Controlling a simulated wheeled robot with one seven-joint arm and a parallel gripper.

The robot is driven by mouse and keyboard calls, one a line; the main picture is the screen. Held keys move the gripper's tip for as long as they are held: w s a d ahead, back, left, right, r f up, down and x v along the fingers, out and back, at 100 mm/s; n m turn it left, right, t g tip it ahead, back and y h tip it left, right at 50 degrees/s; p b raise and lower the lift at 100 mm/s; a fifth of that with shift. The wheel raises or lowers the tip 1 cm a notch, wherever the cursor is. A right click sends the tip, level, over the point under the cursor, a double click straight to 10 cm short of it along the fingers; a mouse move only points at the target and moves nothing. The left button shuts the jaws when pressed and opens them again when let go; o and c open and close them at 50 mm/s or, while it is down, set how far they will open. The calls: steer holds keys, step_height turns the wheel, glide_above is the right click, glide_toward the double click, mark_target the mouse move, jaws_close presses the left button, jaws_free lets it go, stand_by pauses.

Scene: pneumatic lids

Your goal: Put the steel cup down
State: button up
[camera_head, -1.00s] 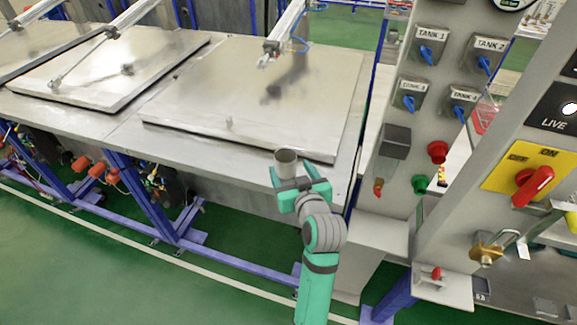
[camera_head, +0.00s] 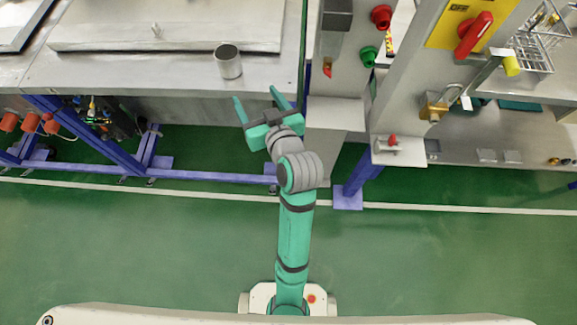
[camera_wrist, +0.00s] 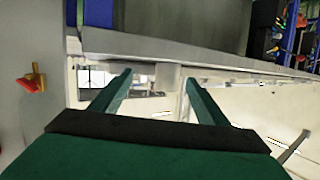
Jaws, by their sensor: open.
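The steel cup (camera_head: 228,62), a plain grey open-topped cylinder, stands upright on the steel table (camera_head: 120,72) near its front edge, in front of the large flat lid (camera_head: 200,35). My gripper (camera_head: 256,95), with green fingers, is open and empty. It is in front of the table edge, below and to the right of the cup in the head view, with a clear gap to it. In the wrist view my open fingers (camera_wrist: 157,80) point toward the table edge. A small grey shape shows between them there; I cannot tell for sure that it is the cup.
A control panel with a red knob (camera_head: 381,17) and a green knob (camera_head: 369,56) stands right of the table. A red-handled switch (camera_head: 474,35) is further right. Blue legs (camera_head: 95,140) stand under the table. The green floor (camera_head: 150,240) in front is clear.

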steer(key=s+d+f+m+t+h, duration=0.1)
steer(key=s+d+f+m+h, duration=0.15)
steer(key=s+f, duration=0.4)
steer(key=s+d+f+m+h, duration=0.2)
steer(key=s+d+f, duration=0.2)
steer(key=s+f, duration=0.3)
steer(key=s+d+r+t+h, duration=0.1)
steer(key=s+d+h, duration=0.1)
steer(key=s, duration=1.7)
steer(key=shift+s+d+r, duration=0.2)
steer(key=shift+s+d, duration=0.1)
steer(key=shift+s, duration=0.1)
steer(key=shift+c, duration=0.3)
